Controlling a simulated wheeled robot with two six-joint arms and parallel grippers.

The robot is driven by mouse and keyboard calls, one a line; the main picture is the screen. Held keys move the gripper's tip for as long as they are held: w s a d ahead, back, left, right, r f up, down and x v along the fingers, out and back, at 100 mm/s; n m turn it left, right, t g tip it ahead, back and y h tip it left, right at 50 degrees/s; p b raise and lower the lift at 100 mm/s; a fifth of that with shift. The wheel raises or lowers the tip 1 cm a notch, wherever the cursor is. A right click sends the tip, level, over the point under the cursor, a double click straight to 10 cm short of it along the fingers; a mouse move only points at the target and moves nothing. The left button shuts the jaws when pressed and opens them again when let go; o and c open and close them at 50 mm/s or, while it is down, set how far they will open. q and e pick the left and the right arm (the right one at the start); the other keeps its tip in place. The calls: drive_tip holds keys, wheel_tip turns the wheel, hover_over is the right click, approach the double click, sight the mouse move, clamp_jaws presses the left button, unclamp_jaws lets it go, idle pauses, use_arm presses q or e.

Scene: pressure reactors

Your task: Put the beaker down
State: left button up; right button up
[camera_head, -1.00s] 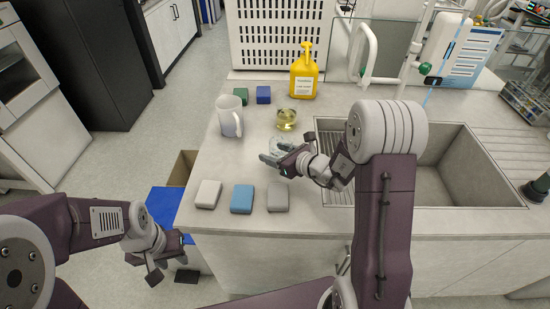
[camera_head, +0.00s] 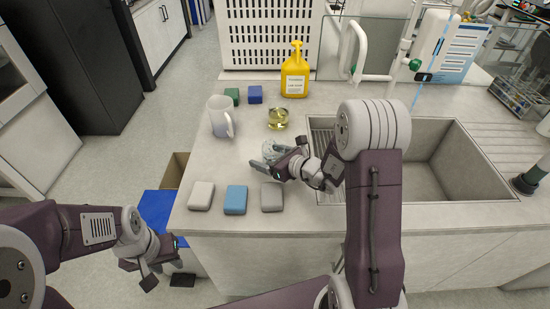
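A clear glass beaker (camera_head: 271,151) is on the counter, just left of the sink, partly hidden by my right gripper. My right gripper (camera_head: 272,160) is at the beaker, with its fingers apart and the near finger clear of the glass. A second small beaker with yellow liquid (camera_head: 278,120) stands upright just behind it. My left gripper (camera_head: 164,262) is open and empty, low at the left over the floor, away from the counter.
A white mug (camera_head: 218,119) stands to the left. White (camera_head: 201,196), blue (camera_head: 235,200) and grey (camera_head: 271,197) blocks line the front edge. Green (camera_head: 231,95) and dark blue (camera_head: 255,94) blocks and a yellow soap bottle (camera_head: 295,76) are behind. The sink (camera_head: 445,170) is at right.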

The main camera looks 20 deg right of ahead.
drive_tip(key=v, duration=0.9)
drive_tip(key=shift+w+r, duration=0.1)
drive_tip(key=shift+r, duration=0.05)
drive_tip(key=shift+b+v, duration=0.9)
drive_tip(key=shift+v, duration=0.05)
drive_tip(key=shift+s+d+r, duration=0.15)
drive_tip(key=shift+s+d, duration=0.1)
drive_tip(key=shift+s, duration=0.3)
